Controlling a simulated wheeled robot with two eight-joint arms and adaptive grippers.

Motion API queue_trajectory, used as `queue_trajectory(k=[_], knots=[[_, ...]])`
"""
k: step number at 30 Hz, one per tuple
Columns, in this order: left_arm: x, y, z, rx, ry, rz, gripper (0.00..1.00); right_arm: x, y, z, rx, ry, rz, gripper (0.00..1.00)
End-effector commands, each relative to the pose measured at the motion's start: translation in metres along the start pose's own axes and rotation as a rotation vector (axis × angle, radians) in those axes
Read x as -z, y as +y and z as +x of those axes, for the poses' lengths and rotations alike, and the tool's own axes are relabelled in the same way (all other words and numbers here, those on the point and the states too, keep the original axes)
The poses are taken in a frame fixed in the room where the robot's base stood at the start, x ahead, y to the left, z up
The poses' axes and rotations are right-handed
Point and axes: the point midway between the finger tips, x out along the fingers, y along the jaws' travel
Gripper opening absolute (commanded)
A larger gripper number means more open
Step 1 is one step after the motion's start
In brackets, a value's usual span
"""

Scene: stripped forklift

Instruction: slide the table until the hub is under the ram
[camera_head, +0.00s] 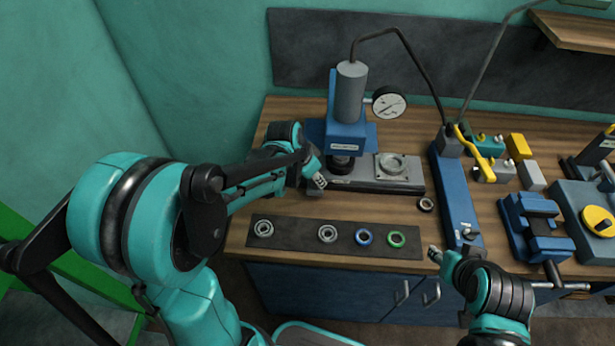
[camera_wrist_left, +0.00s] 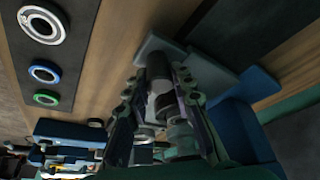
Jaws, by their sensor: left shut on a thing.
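The sliding table (camera_head: 362,184) is a grey plate on the workbench, at the foot of the blue press. The hub (camera_head: 392,162) is a round silver piece on a square block on its right part. The ram (camera_head: 342,163) is the dark cylinder under the blue press head, to the left of the hub; the two are not in line. My left gripper (camera_head: 318,182) is at the table's left front end, shut on a dark handle (camera_wrist_left: 158,72), seen between its fingers in the wrist view. My right gripper (camera_head: 436,253) is near the bench's front edge; its jaw opening is unclear.
A dark mat (camera_head: 290,233) at the front holds several rings, silver, blue and green. A small dark ring (camera_head: 425,204) lies right of the table. A blue pump (camera_head: 456,195) with a yellow lever and a blue vise (camera_head: 535,225) stand further right.

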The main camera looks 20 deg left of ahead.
Motion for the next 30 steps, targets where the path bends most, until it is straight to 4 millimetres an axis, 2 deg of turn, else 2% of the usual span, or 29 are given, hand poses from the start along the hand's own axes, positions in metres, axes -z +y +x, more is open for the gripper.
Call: queue_trajectory(k=[10, 11, 12, 13, 23, 26, 30], knots=[[0.002, 0.005, 0.001, -0.008, 0.004, 0.001, 0.00, 0.000, 0.000, 0.000, 0.000, 0.000, 0.000, 0.40], [0.002, 0.005, 0.001, -0.009, 0.004, 0.001, 0.28, 0.000, 0.000, 0.000, 0.000, 0.000, 0.000, 0.40], [0.002, 0.005, 0.001, -0.009, 0.004, 0.001, 0.39, 0.000, 0.000, 0.000, 0.000, 0.000, 0.000, 0.40], [0.002, 0.005, 0.001, -0.009, 0.004, 0.001, 0.46, 0.000, 0.000, 0.000, 0.000, 0.000, 0.000, 0.40], [0.002, 0.003, -0.001, -0.005, 0.003, 0.000, 0.46, 0.000, 0.000, 0.000, 0.000, 0.000, 0.000, 0.40], [0.002, 0.003, -0.010, -0.004, 0.003, 0.000, 0.46, 0.000, 0.000, 0.000, 0.000, 0.000, 0.000, 0.40], [0.001, 0.003, -0.034, -0.004, 0.002, -0.001, 0.46, 0.000, 0.000, 0.000, 0.000, 0.000, 0.000, 0.40]])
